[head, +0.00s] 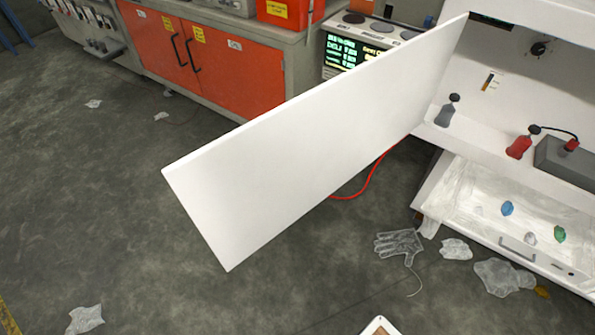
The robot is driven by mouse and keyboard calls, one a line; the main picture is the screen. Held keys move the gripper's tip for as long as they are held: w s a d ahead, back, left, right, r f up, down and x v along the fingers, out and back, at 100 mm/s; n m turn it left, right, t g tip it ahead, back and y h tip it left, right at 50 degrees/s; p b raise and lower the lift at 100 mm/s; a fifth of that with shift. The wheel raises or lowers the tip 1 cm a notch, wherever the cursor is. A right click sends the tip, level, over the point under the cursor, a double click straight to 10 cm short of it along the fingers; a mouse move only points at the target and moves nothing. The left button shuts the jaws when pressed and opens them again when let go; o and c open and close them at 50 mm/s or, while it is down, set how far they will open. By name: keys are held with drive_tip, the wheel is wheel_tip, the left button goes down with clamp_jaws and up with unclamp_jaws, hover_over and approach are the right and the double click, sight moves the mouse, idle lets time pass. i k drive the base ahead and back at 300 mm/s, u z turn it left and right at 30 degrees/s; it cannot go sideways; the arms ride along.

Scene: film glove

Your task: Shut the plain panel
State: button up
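The plain panel (310,145) is a flat white board with no markings or visible handle. It stands wide open, swung out to the left from the white cabinet (430,200) at the right. Its far end meets the cabinet's left side near the top. Its near end hangs free over the floor. The cabinet's inside is exposed, with a grey bottle (447,112) and a red bottle (522,143) on its shelf. My gripper is not in view.
A lower tray (480,205) juts out below the shelf. A clear glove (398,245) and plastic scraps (500,275) lie on the floor before it. A red cable (365,185) runs behind the panel. Orange cupboards (230,70) stand behind. Floor at left is mostly clear.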

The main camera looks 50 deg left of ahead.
sight(242, 188)
drive_tip(key=k, duration=0.45)
drive_tip(key=z, duration=2.45)
drive_tip(key=k, duration=2.9)
drive_tip(key=u, duration=2.25)
